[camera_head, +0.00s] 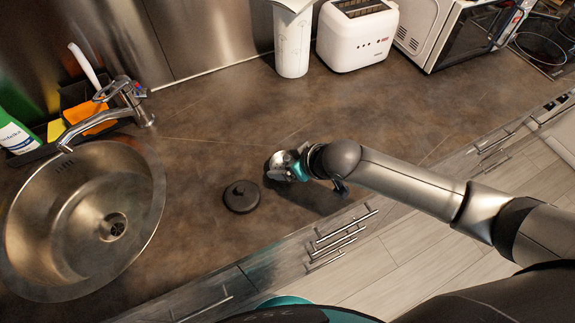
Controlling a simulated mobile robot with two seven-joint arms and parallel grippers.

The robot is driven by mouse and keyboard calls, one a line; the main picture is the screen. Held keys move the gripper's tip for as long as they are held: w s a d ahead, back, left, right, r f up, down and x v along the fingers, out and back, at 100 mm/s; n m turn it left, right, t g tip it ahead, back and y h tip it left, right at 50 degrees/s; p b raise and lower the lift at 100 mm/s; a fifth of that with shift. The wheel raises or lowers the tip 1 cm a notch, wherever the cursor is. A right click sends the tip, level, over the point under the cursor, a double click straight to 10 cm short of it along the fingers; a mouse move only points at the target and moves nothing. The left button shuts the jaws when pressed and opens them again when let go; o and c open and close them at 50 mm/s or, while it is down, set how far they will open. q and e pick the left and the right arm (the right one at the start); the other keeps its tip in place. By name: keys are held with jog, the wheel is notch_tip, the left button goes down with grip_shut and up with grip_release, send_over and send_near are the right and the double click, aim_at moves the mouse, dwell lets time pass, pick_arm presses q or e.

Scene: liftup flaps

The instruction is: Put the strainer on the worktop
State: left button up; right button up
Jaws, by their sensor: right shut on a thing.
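My right gripper (285,172) is low over the brown worktop (215,120), to the right of the sink. It is shut on a small silvery metal thing (281,158), which seems to be the strainer. The gripper partly hides it, and I cannot tell whether it touches the worktop. A dark shadow lies around the gripper. The round steel sink (150,205) is at the left, with its drain (114,227) in view. My left gripper is not in view.
A dark round plug-like piece (241,196) lies on the worktop just left of the right gripper. A tap (125,95) stands behind the sink. A paper roll (292,45), white toaster (355,37) and microwave (450,35) stand at the back. The middle worktop is clear.

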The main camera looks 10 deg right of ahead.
jog(key=shift+f, duration=0.55)
jog(key=o, duration=1)
jog(key=shift+f, duration=0.15)
jog(key=shift+r, duration=0.25)
jog(key=p+v, duration=0.2)
jog(key=v, duration=1)
jog(key=shift+p, duration=0.3)
jog(key=shift+w, duration=0.1)
